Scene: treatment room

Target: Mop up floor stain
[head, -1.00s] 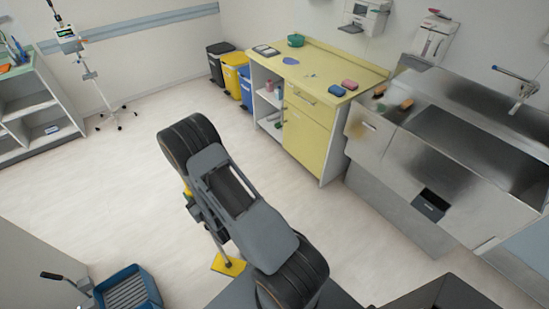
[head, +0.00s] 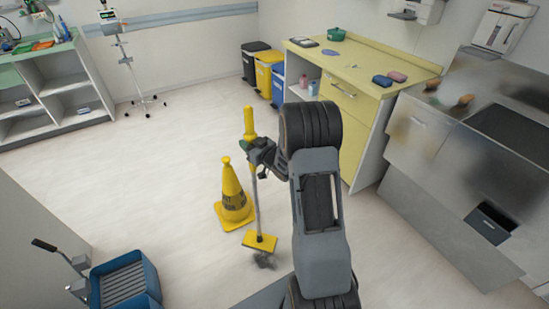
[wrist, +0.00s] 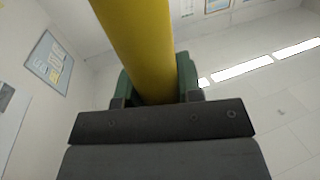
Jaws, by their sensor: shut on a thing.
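In the wrist view the yellow grip (wrist: 139,45) rises between the green finger pads. The mop's flat yellow head (head: 260,241) is low, at or just above the floor; I cannot tell if it touches. A dark grey stain (head: 265,261) lies on the pale floor right at the near edge of the mop head, partly covered by it.
A yellow caution cone (head: 233,196) stands just left of the mop. A blue wringer bucket (head: 125,283) is at the lower left. A yellow cabinet (head: 350,107) and steel sink unit (head: 450,150) stand on the right. Bins (head: 264,73) line the back wall. Floor at left is clear.

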